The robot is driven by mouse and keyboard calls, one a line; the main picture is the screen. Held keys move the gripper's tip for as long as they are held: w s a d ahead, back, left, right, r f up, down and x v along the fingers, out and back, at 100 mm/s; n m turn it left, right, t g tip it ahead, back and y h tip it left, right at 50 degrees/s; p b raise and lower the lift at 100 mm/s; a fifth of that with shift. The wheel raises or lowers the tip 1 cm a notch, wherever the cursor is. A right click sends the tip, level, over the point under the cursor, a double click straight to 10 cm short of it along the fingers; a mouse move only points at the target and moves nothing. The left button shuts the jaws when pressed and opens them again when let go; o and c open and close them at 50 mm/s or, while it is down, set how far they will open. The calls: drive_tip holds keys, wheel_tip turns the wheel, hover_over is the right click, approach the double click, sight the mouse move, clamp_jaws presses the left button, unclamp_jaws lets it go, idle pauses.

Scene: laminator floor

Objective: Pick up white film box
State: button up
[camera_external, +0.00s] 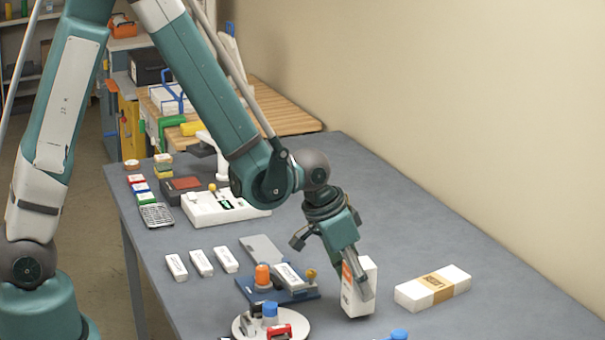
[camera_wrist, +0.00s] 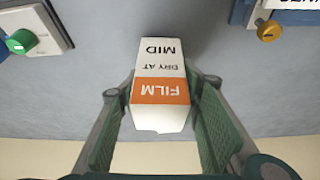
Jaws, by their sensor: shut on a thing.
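The white film box (camera_external: 358,290) stands upright on the grey table in the external view, with an orange band near its top. In the wrist view the film box (camera_wrist: 160,85) shows an orange "FILM" label and the words "DRY AT" and "MID". My gripper (camera_external: 357,282) points down at the box. In the wrist view my gripper (camera_wrist: 158,120) has one green-padded finger on each side of the box, and it is shut on it. The box's base appears at or very near the table; I cannot tell if there is a gap.
A white package with a tan band (camera_external: 433,288) lies to the right. A blue board (camera_external: 277,289) with an orange knob stands close on the left, and a round white tray (camera_external: 247,325) is in front of it. The table is clear behind the box.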

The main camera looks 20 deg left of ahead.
sight(368, 262)
drive_tip(key=shift+r+p, duration=0.35)
drive_tip(key=shift+r, duration=3.85)
drive_tip(key=shift+w+d, duration=0.1)
